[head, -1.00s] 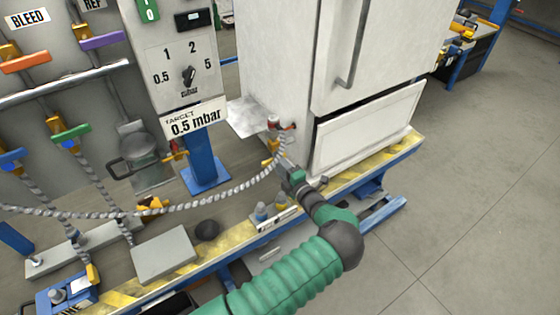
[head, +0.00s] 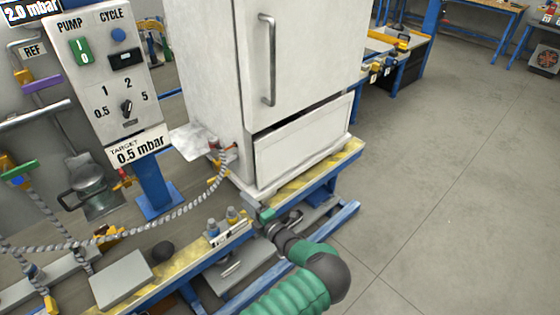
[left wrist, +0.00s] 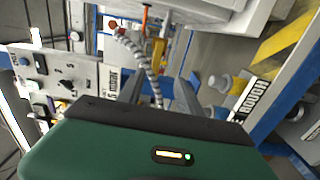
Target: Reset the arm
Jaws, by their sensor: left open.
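My left arm (head: 290,292), green and dark grey, comes in from the bottom of the head view. Its left gripper (head: 264,214) is small there and partly hidden by the wrist; it is just in front of the bench edge, below the white cabinet. In the left wrist view the two fingers (left wrist: 160,92) stand apart with nothing held between them. The braided hose (head: 185,207) runs to red-tipped fittings (head: 222,150) on the cabinet's side, beyond and apart from the fingers. My right gripper is not in view.
The white cabinet (head: 300,70) stands on the blue bench with a yellow-striped edge (head: 315,171). A control panel (head: 112,75) with a dial is at the left. Open floor (head: 450,200) is at the right.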

